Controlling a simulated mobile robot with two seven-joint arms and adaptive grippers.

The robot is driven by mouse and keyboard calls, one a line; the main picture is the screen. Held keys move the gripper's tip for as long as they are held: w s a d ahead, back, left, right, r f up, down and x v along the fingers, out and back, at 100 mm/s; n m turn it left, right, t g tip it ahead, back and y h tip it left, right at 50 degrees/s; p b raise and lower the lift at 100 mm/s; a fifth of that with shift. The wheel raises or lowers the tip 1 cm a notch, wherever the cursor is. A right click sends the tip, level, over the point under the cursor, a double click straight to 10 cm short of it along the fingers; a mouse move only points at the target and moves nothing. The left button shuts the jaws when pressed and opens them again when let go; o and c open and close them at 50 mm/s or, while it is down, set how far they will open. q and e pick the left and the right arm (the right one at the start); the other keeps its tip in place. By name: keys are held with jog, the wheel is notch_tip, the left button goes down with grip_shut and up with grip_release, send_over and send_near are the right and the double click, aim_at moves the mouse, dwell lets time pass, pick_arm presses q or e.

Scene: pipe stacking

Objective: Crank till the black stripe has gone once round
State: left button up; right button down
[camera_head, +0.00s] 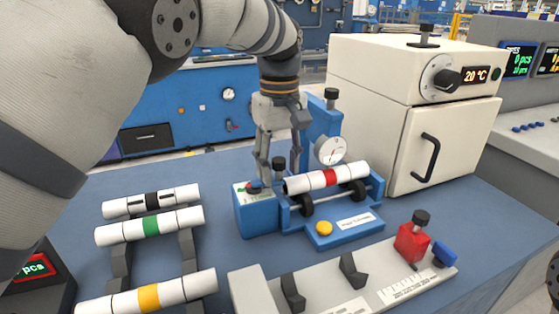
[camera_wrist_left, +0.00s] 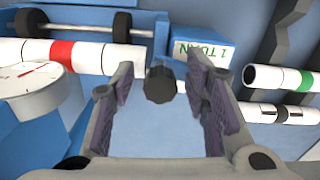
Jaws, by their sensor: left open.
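A white pipe with a red band (camera_head: 326,178) lies on the black rollers of a blue roller stand (camera_head: 345,222); its red band also shows in the left wrist view (camera_wrist_left: 62,54). I cannot make out a black stripe on this pipe. Beside its left end is a blue box (camera_head: 258,217) labelled "1 TURN" in the left wrist view (camera_wrist_left: 205,50). A dark crank knob (camera_head: 279,163) stands above the box; it also shows in the left wrist view (camera_wrist_left: 160,84). My left gripper (camera_head: 279,158) is open, pointing down, its fingers on either side of the knob. Contact is not clear.
A dial gauge (camera_head: 330,151) stands behind the pipe. Pipes with black (camera_head: 152,201), green (camera_head: 151,226) and yellow (camera_head: 149,298) bands lie on the left. A cream oven (camera_head: 410,115) is behind right. A grey fixture (camera_head: 375,290) with a red block (camera_head: 411,242) lies in front.

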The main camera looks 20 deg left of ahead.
pick_arm(q)
notch_tip(320, 180, up, 12)
dwell(0.4)
